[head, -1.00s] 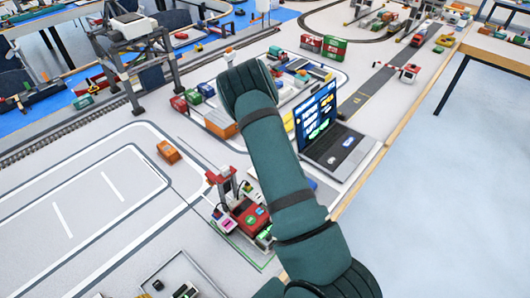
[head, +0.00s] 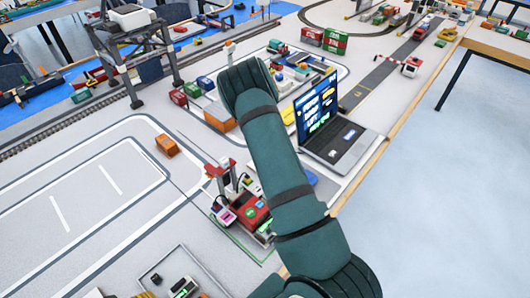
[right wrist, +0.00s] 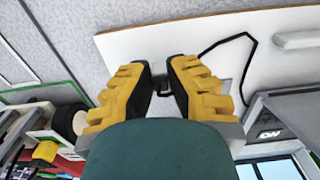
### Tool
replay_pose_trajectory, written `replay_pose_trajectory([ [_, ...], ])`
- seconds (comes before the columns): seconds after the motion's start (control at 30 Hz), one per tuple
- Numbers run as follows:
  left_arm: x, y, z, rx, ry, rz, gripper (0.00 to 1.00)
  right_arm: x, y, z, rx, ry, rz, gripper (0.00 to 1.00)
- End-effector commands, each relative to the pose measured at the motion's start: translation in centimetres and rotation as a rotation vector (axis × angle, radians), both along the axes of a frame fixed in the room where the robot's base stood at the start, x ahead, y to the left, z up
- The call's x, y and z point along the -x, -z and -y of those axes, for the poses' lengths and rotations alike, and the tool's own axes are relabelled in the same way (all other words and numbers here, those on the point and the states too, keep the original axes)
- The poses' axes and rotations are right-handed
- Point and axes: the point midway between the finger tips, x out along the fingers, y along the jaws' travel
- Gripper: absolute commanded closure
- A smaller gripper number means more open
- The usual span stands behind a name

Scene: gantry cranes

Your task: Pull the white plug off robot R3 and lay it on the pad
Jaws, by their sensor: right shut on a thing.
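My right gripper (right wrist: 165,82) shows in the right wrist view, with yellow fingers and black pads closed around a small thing. That thing is mostly hidden between the pads; a small dark piece shows there, and I take it for the plug. A thin black cable (right wrist: 222,42) loops beside the right fingertip, over a white panel (right wrist: 130,45). In the head view my right arm covers the middle and its gripper is hidden. My left gripper is in neither view. I cannot single out robot R3 or the pad by any label.
A laptop (head: 343,148) stands right of my arm near the table edge. A small red-and-white machine (head: 222,172) and a red box (head: 250,207) stand left of it. An orange block (head: 167,146) lies on the marked surface. A shallow tray (head: 206,268) is at the bottom.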

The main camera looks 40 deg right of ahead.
Motion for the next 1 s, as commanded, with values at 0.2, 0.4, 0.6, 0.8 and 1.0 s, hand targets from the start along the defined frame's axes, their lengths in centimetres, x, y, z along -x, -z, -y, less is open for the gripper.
replay_pose_trajectory([
  [0.2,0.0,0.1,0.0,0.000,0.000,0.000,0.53,0.0,0.2,0.0,0.000,0.000,0.000,1.00],
  [0.4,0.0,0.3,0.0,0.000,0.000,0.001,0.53,0.0,0.4,0.0,0.000,0.000,0.000,1.00],
  [0.6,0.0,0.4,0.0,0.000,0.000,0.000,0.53,0.0,0.6,0.0,0.000,0.000,0.000,1.00],
  [0.8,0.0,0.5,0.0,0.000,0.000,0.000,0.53,0.0,0.9,0.0,0.000,0.000,0.000,1.00],
  [1.0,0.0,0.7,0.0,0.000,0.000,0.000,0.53,0.0,1.1,0.0,0.000,0.000,0.000,1.00],
])
